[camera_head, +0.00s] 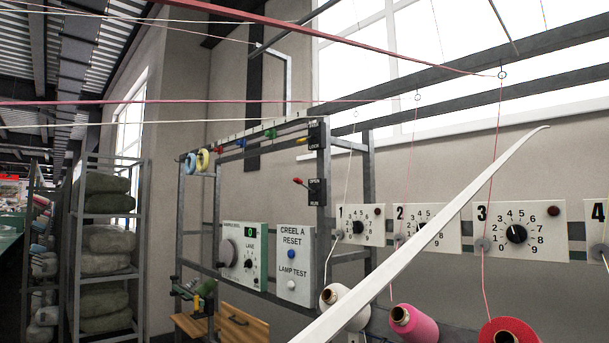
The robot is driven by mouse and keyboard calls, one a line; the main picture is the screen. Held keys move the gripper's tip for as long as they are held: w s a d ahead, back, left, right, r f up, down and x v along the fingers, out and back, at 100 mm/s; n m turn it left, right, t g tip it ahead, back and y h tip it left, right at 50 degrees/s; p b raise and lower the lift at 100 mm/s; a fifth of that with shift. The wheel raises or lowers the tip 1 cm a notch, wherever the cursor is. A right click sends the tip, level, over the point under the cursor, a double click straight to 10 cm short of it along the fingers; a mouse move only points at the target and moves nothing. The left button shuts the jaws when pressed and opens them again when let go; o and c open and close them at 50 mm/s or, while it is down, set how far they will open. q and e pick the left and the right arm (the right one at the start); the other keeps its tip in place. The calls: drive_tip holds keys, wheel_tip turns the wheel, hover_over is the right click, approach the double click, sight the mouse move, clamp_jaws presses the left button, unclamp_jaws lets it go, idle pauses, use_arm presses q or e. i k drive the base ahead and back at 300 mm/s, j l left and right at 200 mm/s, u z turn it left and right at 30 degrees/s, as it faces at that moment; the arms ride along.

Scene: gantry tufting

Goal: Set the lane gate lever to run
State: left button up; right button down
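A small lever with a red knob (297,181) sticks out to the left of a black plate (317,192) on the grey frame post. The plate seems to read OPEN at the top and RUN at the bottom. The lever tilts up and left, its knob nearer the OPEN height. Above it, a second black plate (316,135) has a yellow lever (302,141) at its left; its lettering is too small to read surely. Neither of my grippers is in view.
A long white strand (430,236) crosses close in front, with red and white yarns overhead. Numbered dial panels (360,225) line the right, above yarn cones (413,322). A sample reel panel (244,256) and a CREEL A RESET panel (293,264) hang below the levers. Shelves (140,230) stand left.

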sight(298, 180)
drive_tip(key=i+j+z, duration=0.1)
drive_tip(key=i+j, duration=0.3)
drive_tip(key=j, duration=0.25)
drive_tip(key=i+j+z, duration=0.15)
drive_tip(key=j, duration=0.2)
drive_tip(key=i+j, duration=0.2)
drive_tip(key=j, duration=0.15)
drive_tip(key=i+j+z, duration=0.15)
drive_tip(key=j, duration=0.2)
drive_tip(key=i+j, duration=0.15)
drive_tip(key=j, duration=0.2)
drive_tip(key=z, duration=0.05)
